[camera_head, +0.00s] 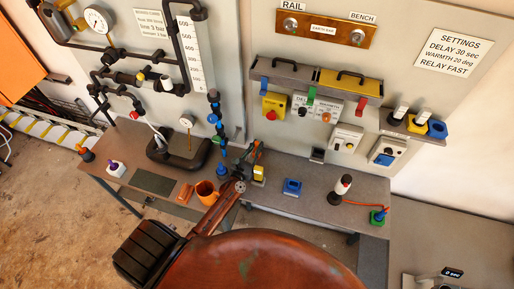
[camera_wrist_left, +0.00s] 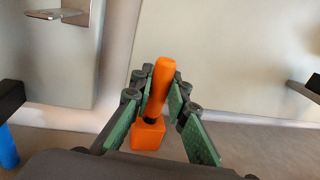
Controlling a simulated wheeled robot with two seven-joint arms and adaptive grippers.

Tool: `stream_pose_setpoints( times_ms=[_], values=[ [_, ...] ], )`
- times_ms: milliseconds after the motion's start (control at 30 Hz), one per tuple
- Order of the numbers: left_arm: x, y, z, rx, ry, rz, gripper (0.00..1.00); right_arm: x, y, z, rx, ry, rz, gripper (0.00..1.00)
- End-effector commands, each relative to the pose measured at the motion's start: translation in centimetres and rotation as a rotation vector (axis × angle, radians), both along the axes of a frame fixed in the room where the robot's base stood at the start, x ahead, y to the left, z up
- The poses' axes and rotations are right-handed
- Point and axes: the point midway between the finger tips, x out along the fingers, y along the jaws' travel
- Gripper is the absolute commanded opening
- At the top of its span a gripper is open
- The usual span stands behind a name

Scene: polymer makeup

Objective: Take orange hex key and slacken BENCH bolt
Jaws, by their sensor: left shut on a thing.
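My left gripper (camera_head: 254,156) is in front of the back panel, above the bench, in the head view. In the wrist view its green-padded fingers (camera_wrist_left: 162,100) are shut on an orange handle (camera_wrist_left: 160,85), which I take for the orange hex key. A black collar and an orange block (camera_wrist_left: 148,136) show at the handle's lower end; I cannot tell whether the block is part of the key. The BENCH bolt (camera_head: 357,36) is at the right end of a copper-coloured plate (camera_head: 324,29), high on the panel and well away from the gripper. My right gripper is not in view.
The RAIL bolt (camera_head: 290,24) is at the plate's left end. A shelf with grey and yellow boxes (camera_head: 343,83) juts out below the plate. Pipes (camera_head: 185,60) and a gauge (camera_head: 97,19) are to the left.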

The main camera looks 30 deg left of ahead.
Motion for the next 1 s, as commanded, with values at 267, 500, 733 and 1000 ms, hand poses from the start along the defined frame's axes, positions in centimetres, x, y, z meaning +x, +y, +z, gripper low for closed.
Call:
stream_pose_setpoints(
  times_ms=[267, 500, 733, 1000],
  values=[
    [0.0, 0.0, 0.0, 0.000, -0.001, 0.000, 0.00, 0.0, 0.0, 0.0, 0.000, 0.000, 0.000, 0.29],
    [0.0, 0.0, 0.2, -0.001, -0.002, 0.000, 0.00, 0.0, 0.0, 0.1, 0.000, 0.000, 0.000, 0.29],
    [0.0, -0.1, 3.7, -0.006, -0.004, 0.003, 0.00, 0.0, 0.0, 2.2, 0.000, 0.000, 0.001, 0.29],
    [0.0, -0.1, 8.6, -0.005, -0.004, 0.002, 0.00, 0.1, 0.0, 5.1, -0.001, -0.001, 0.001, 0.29]
  ],
)
